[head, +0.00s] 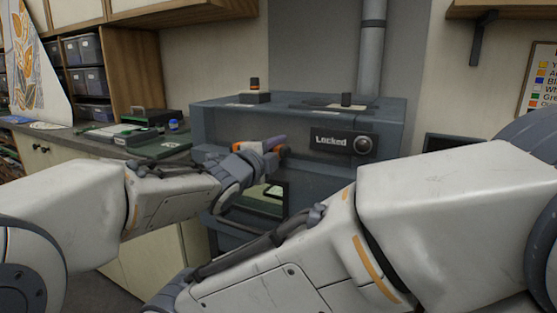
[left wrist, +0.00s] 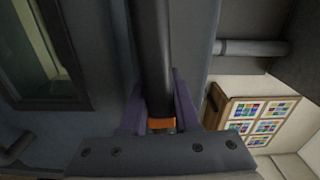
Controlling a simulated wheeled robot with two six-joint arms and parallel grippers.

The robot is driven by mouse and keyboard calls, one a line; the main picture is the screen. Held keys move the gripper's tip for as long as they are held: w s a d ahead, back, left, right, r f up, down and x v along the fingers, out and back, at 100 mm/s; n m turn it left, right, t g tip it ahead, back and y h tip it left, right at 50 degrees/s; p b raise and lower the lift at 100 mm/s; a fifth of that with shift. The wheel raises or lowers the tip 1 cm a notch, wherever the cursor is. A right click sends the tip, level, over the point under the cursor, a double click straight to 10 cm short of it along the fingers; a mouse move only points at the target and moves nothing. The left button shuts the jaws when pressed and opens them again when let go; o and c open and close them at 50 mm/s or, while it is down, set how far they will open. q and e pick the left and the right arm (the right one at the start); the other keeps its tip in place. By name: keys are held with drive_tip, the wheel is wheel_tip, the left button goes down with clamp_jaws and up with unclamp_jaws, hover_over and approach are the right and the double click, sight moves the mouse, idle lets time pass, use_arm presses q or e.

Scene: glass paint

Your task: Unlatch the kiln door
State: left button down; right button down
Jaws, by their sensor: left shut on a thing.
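The grey kiln (head: 300,125) stands against the back wall, and its sign (head: 333,141) reads "Locked", with a round knob or lamp beside it. My left gripper (head: 270,146) is at the upper front of the kiln door, left of the sign. In the left wrist view, its purple fingers (left wrist: 158,100) are shut on a dark latch bar (left wrist: 152,45), with an orange band between them. The door's window (head: 262,198) shows below the gripper; it also shows in the left wrist view (left wrist: 35,50). My right gripper is out of view, with only its arm showing.
A counter (head: 95,143) left of the kiln holds green trays and a small blue jar (head: 174,126). A flue pipe (head: 372,45) rises behind the kiln. My right arm crosses in front of the kiln's lower right. A colour chart (head: 541,80) hangs at right.

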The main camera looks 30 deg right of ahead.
use_arm(q)
drive_tip(key=shift+f+m+b, duration=0.25)
drive_tip(key=shift+m+b, duration=0.25)
drive_tip(key=c, duration=0.6)
unclamp_jaws()
drive_tip(key=shift+c, duration=0.2)
drive_tip(key=b+v, duration=0.1)
drive_tip(key=v, duration=0.9)
drive_tip(key=shift+a+b, duration=0.2)
drive_tip(key=shift+b, duration=0.15)
